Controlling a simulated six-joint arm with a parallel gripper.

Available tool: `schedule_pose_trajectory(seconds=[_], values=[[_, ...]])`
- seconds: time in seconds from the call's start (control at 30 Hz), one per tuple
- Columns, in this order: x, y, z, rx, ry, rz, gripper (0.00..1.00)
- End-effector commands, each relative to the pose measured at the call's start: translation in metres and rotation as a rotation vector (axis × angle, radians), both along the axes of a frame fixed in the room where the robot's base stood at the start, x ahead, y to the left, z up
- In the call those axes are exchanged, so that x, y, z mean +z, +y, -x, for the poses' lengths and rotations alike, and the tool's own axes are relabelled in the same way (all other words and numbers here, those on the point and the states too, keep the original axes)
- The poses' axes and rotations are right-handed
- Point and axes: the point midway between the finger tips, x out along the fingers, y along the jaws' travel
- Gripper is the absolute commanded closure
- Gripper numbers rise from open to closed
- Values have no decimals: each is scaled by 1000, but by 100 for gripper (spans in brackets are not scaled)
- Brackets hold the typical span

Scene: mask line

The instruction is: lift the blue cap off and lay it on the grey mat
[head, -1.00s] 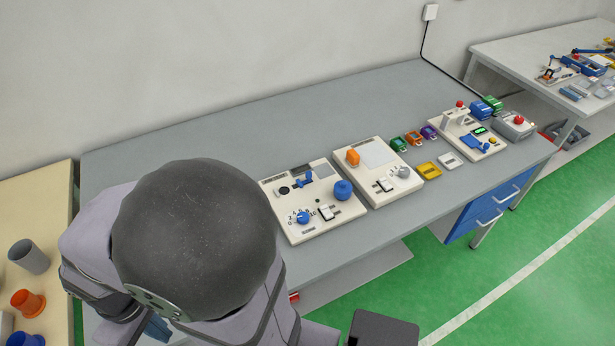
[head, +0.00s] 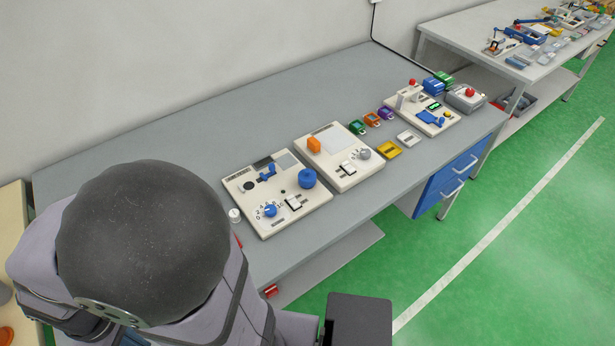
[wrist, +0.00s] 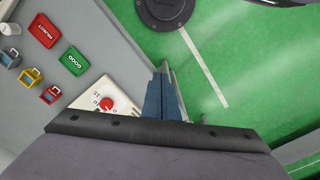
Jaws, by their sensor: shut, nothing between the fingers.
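A round blue cap (head: 307,178) sits on the right part of the left cream panel (head: 262,227), in the head view. A flat grey square, which looks like the grey mat (head: 287,160), lies at that panel's back right corner, behind the cap. My gripper shows in the wrist view, its blue fingers (wrist: 163,97) together and empty. They point over the green floor beside a bench edge, and neither cap nor mat shows there. In the head view my arm hides the gripper.
Small coloured boxes and another panel stand farther right. The wrist view shows red (wrist: 44,30) and green (wrist: 74,60) labelled trays and a red button (wrist: 106,103). The bench's back is clear.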

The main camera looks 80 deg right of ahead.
Motion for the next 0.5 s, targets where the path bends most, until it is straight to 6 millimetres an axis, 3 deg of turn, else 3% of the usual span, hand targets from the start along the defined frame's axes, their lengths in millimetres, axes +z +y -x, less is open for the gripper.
schedule_pose_trajectory(seconds=[0.33, 0.5], values=[[0, 0, 0, 0, 0, 0, 98], [0, 0, 0, 0, 0, 0, 57]])
